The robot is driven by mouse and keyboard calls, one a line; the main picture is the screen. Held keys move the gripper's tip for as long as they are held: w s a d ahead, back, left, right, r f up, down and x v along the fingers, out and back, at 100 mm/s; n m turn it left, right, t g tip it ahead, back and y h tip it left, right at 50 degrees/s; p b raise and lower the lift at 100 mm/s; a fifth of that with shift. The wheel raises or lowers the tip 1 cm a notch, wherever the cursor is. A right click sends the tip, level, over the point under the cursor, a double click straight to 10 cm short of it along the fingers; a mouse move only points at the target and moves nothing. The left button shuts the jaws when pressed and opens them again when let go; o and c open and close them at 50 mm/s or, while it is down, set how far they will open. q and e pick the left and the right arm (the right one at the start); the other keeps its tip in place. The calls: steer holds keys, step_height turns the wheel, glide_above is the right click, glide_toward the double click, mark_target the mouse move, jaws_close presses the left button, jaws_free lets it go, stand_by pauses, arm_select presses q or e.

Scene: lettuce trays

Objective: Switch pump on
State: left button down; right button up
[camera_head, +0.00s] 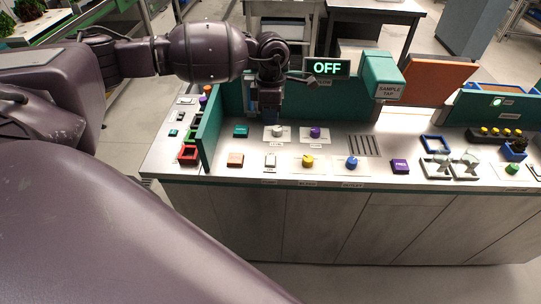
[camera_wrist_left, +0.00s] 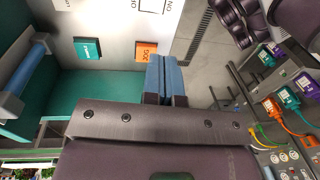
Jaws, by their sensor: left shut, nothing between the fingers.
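A lit sign (camera_head: 327,68) reads OFF in green above the back of the bench. A small white switch-like piece (camera_head: 270,160) sits on the bench's front part, with a label below it too small to read surely. My left gripper (camera_head: 268,112) points down above the bench behind it, in front of the teal back panel. In the left wrist view my left gripper's blue fingers (camera_wrist_left: 166,80) are together with nothing between them. A white plate with dark lettering (camera_wrist_left: 152,6) shows at the top of that view. My right gripper is out of view.
Yellow (camera_head: 308,161) and blue (camera_head: 352,162) knobs stand right of the white piece. A teal upright panel (camera_head: 208,132) is at left. A sample tap box (camera_head: 383,75) overhangs the back.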

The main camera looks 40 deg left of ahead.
mark_target(270, 163)
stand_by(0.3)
arm_select(q)
steer(key=f, duration=0.4)
steer(key=s+f, duration=0.1)
steer(key=f, duration=0.3)
steer(key=d+f+p, duration=0.1)
steer(key=f, duration=0.4)
steer(key=shift+s, duration=0.15)
steer(key=shift+f, duration=0.5)
